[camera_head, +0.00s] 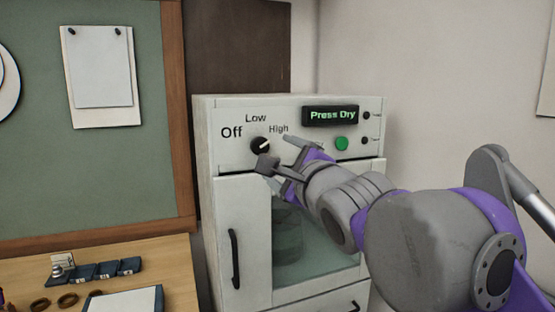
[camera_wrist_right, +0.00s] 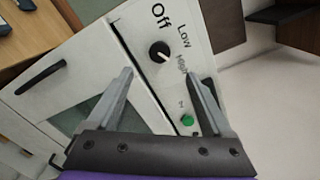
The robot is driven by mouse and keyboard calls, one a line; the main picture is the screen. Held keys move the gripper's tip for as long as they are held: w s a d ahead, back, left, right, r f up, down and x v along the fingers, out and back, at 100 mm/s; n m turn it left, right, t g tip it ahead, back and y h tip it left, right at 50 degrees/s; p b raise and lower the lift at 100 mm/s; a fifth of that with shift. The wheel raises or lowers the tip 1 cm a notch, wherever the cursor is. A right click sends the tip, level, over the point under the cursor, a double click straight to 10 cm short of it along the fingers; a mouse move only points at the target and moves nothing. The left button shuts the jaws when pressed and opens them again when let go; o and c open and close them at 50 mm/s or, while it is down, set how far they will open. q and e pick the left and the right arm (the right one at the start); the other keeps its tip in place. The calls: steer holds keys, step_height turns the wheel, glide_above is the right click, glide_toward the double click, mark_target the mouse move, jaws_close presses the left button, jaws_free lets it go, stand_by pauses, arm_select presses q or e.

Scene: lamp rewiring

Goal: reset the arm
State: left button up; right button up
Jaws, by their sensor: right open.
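My right gripper (camera_head: 279,152) reaches in from the right and is open and empty in front of the white cabinet's control panel (camera_head: 232,112). In the right wrist view its two fingers (camera_wrist_right: 159,74) are spread apart, with the black knob (camera_wrist_right: 159,51) just beyond and between their tips. In the head view the knob (camera_head: 260,144) shows just up and left of the fingers, its white mark towards "High". I see no contact between the fingers and the knob. My left gripper is not in view.
The panel's display (camera_head: 330,115) reads "Press Dry", above a green button (camera_head: 342,143). The cabinet's door has a black handle (camera_head: 234,259).

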steer(key=s+d+f+n+g+h+p, duration=0.1)
steer(key=s+d+f+n+g+h, duration=0.15)
steer(key=f, duration=0.55)
steer(key=s+d+f+n+g+h+p, duration=0.15)
steer(key=d+f+n, duration=0.25)
steer(key=f, duration=0.4)
steer(key=s+d+f+n+g+h+p, duration=0.1)
steer(key=s+d+f+n, duration=0.15)
steer(key=f, duration=0.55)
steer(key=s+d+f+n+g+p, duration=0.1)
steer(key=s+f+n, duration=0.4)
steer(key=s+f, duration=0.5)
steer(key=s+d+f+n+g+p, duration=0.1)
steer(key=s+d+f+n+g, duration=0.3)
steer(key=s+f, duration=0.6)
step_height(320, 180, down, 5)
steer(key=n+g, duration=0.1)
steer(key=n, duration=0.1)
steer(key=shift+n+g+h, duration=0.3)
steer(key=shift+g, duration=0.1)
steer(key=shift+r, duration=0.15)
